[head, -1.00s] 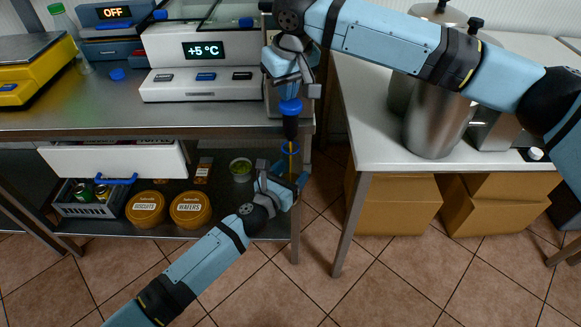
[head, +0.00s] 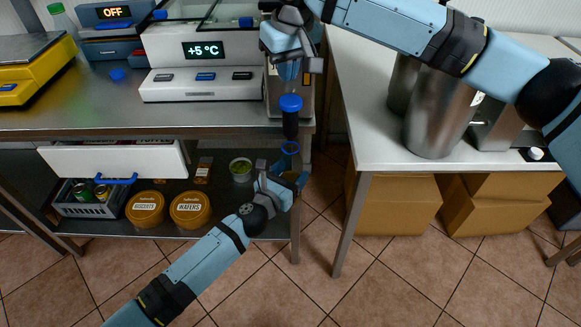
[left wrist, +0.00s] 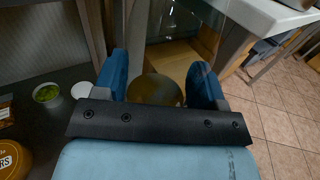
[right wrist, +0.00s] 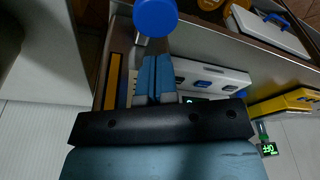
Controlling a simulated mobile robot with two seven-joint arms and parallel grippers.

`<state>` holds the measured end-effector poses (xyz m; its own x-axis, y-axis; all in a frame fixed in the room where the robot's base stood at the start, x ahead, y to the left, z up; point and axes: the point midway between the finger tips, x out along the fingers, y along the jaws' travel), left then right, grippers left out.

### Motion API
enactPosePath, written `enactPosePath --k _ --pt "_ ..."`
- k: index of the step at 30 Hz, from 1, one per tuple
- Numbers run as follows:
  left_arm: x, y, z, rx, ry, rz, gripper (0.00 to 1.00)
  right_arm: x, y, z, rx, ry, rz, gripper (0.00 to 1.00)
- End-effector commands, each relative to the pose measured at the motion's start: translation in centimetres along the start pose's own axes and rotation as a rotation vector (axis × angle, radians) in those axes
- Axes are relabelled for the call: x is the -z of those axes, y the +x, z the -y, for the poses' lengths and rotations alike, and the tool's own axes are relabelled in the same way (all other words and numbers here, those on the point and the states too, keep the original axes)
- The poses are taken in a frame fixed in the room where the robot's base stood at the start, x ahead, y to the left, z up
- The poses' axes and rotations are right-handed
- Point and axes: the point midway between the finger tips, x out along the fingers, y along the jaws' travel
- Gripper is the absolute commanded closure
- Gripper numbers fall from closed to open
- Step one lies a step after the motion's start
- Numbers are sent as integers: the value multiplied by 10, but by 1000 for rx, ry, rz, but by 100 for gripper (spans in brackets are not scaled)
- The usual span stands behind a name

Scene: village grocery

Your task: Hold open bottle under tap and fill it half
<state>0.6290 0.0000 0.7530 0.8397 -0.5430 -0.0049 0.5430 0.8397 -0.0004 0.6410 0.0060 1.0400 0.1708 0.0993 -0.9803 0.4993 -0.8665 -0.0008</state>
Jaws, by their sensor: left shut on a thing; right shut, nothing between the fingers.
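The tap is a blue knob (head: 290,103) above a black spout (head: 291,126) at the front of a steel container (head: 274,98) on the counter. Its knob also shows in the right wrist view (right wrist: 155,15). My left gripper (head: 283,180) is shut on the clear bottle, whose blue-rimmed mouth (head: 290,148) is just below the spout. In the left wrist view, amber liquid shows in the bottle (left wrist: 156,90) between the fingers; its exact level is hard to read. No stream is visible. My right gripper (right wrist: 153,75) is shut, empty, and above the knob, apart from it.
A lower shelf holds biscuit and wafer tins (head: 189,209), a grey crate (head: 78,208) and a green-filled bowl (head: 241,168). A white scale (head: 204,87) and a yellow scale (head: 35,80) are on the counter. A white table (head: 375,145) with steel canisters stands right.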

Motion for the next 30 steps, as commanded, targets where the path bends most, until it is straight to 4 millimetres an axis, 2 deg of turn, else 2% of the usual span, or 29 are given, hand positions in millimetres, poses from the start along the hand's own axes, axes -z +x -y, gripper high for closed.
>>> enactPosePath --k 17,30 --pt "-1 0 0 0 0 1 58 1 -3 0 0 0 -1 100" --pt "-1 0 0 0 0 1 58 9 -43 0 1 1 -2 100"
